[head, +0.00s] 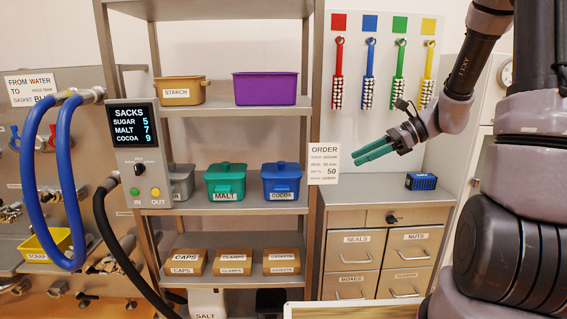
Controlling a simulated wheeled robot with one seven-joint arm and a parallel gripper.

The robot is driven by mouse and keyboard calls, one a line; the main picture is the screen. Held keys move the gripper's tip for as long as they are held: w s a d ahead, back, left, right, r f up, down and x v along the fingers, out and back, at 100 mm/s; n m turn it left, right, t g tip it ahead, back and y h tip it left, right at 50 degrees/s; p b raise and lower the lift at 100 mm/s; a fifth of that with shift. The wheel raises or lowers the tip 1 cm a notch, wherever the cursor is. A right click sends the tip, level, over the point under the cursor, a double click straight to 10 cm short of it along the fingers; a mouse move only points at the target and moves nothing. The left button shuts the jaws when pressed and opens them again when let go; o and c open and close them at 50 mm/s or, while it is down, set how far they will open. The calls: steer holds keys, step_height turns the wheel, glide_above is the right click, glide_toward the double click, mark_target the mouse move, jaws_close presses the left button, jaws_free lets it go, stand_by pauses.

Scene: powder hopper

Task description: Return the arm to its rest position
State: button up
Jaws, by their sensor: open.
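My arm comes in from the right side of the head view. My gripper (374,151) is open and empty, with its green fingers pointing left. It hangs in the air above the drawer cabinet's top (370,187), in front of the pale wall. The small blue block-like item (421,181) stands on the cabinet top, below and to the right of my gripper, apart from it. The order sign (324,164) is just left of the fingertips in the picture; the gap in depth cannot be told.
A grey shelf (240,208) holds tubs including a green malt tub (225,181) and blue cocoa tub (281,180). Coloured brushes (370,75) hang behind. A sacks display (134,126) and blue hose (66,190) are at left. A board edge (350,310) shows at the bottom.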

steer(key=s+d+r+n+t+h, duration=0.2)
steer(key=s+r+n+t+h, duration=0.1)
steer(key=s+r+n+h, duration=0.2)
steer(key=s+d+r+n+t+h, duration=0.2)
steer(key=s+r+n+h, duration=0.3)
steer(key=s+r+n, duration=0.5)
steer(key=shift+s+r+t, duration=0.15)
steer(key=shift+s+t, duration=0.15)
steer(key=shift+t, duration=0.1)
